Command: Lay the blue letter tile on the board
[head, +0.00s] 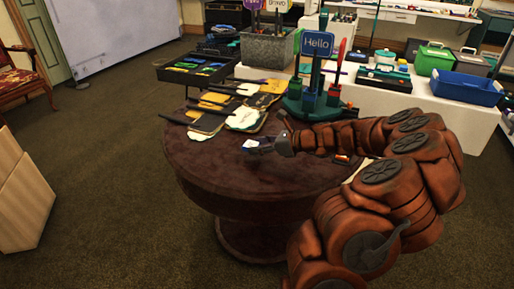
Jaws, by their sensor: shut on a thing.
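My gripper (262,146) is over the front middle of the round dark table, reaching in from the right. It is shut on a small pale piece with some blue, apparently the blue letter tile (251,144), at its tips. The piece is too small for me to read any letter, and I cannot tell its height above the table. I cannot make out for certain which thing is the board. My arm hides the table's right part.
Several yellow, white and black flat props (240,112) lie at the back of the round table (205,165). A green stand (312,106) with a blue "Hello" sign (317,43) stands behind my gripper. An open black case (194,69) is at the back left. The table's front left is bare.

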